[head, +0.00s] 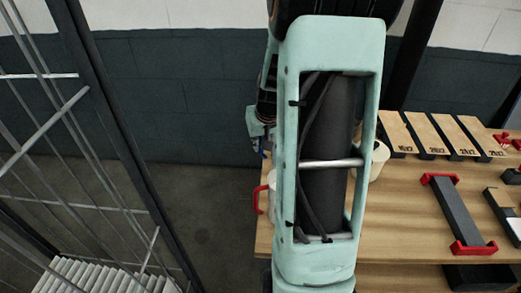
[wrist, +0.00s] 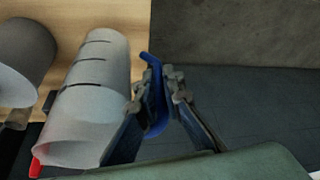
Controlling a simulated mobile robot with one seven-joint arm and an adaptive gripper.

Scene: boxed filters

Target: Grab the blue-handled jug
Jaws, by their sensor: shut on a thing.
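The blue-handled jug shows in the wrist view as a pale grey-white cylinder (wrist: 95,90) with short dark marks on its side. Its blue handle (wrist: 154,110) stands out to the right, between the fingers of my gripper (wrist: 160,88). The fingers are shut on the handle, one on each side. In the head view my gripper (head: 256,142) is partly visible left of my arm, at the table's left edge. My arm hides most of this jug there.
A red handle (head: 257,200) shows at the left edge of the wooden table (head: 410,205). Another pale cylinder (wrist: 22,60) stands beside the jug. Black-and-red parts (head: 460,215) and labelled boards (head: 435,135) lie right. A metal-barred frame (head: 75,150) stands left.

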